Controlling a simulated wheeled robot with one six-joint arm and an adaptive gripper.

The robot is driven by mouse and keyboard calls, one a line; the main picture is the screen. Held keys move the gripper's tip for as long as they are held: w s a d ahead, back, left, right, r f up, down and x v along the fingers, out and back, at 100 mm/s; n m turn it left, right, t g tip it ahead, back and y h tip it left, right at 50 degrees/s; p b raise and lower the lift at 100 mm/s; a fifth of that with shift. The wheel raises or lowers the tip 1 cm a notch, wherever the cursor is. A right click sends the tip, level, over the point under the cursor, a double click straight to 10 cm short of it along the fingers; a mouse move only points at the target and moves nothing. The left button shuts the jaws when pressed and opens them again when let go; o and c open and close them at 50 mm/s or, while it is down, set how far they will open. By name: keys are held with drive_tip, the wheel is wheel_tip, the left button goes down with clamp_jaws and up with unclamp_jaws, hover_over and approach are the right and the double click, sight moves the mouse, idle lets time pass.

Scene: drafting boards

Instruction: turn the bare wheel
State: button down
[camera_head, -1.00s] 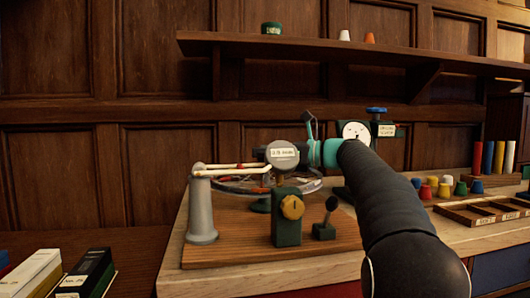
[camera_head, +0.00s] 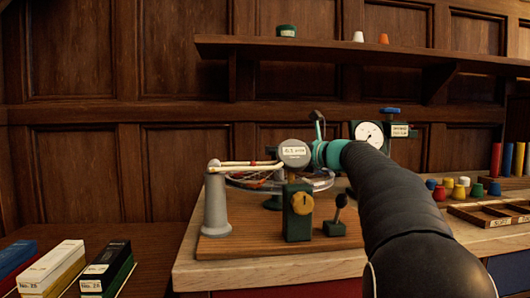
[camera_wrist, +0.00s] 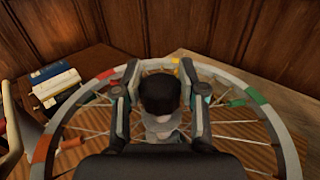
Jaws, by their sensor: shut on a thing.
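The bare wheel (camera_wrist: 287,148) lies flat, with a pale grey rim, thin spokes and red, orange, yellow and green marks. In the head view the wheel (camera_head: 322,184) shows edge-on above a wooden baseboard (camera_head: 252,245). In the wrist view my gripper (camera_wrist: 160,82) is over the wheel's middle. Its two fingers are shut on a dark round knob (camera_wrist: 160,98) with a grey piece below it. Whether the knob is fixed to the hub I cannot tell.
A grey post (camera_head: 216,205) with cream rods stands left of the wheel. A green block with a yellow knob (camera_head: 301,203) and a small lever (camera_head: 340,204) stand in front. A dial gauge (camera_head: 369,134) is behind. Boxes (camera_head: 55,270) lie left; coloured pegs (camera_head: 462,187) stand right.

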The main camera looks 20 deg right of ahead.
drive_tip(key=c, duration=0.6)
unclamp_jaws()
drive_tip(key=shift+c, duration=0.2)
drive_tip(key=v, duration=1.2)
